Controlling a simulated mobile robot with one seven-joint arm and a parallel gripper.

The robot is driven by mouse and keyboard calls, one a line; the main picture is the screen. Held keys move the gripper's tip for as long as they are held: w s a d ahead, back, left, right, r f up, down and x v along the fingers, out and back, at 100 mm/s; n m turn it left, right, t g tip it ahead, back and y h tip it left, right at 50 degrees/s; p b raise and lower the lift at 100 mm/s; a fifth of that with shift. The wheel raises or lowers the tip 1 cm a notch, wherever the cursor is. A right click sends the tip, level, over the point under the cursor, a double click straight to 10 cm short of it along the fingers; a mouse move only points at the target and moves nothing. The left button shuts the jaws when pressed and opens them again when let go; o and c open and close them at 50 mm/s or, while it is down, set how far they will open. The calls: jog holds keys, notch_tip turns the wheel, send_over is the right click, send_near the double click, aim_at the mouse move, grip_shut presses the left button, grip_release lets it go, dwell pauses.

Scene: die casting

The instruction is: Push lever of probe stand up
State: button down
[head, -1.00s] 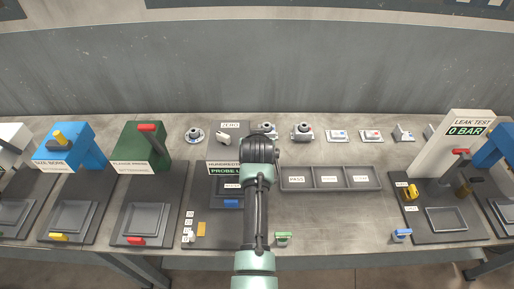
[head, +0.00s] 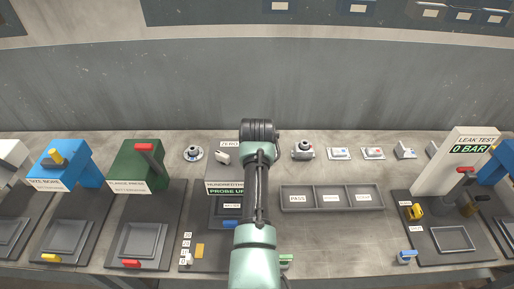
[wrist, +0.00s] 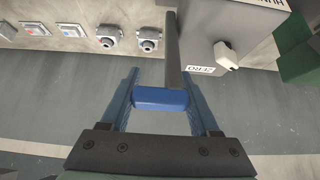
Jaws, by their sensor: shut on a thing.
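The probe stand (head: 224,188), a grey box with a "PROBE UP" display, stands left of the middle of the bench. My arm covers its right side in the head view. In the wrist view its grey housing (wrist: 213,25) shows at the top, with a white knob (wrist: 227,56) and a "ZERO" label. The lever is a dark grey rod (wrist: 174,50) with a blue grip (wrist: 160,100). My gripper (wrist: 161,92) is shut on the blue grip, which lies crosswise between its blue fingers. In the head view my gripper and the lever are hidden behind my arm.
A green press (head: 140,165) and a blue press (head: 62,163) stand to the left. A three-part tray (head: 331,211) lies to the right, and a leak test station (head: 458,160) stands further right.

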jog(key=shift+w+r, duration=0.1)
jog(key=shift+c, duration=0.6)
grip_release()
jog(key=b+v, duration=0.2)
jog(key=v, duration=1)
jog(key=shift+s+r, duration=0.3)
jog(key=shift+r, duration=0.1)
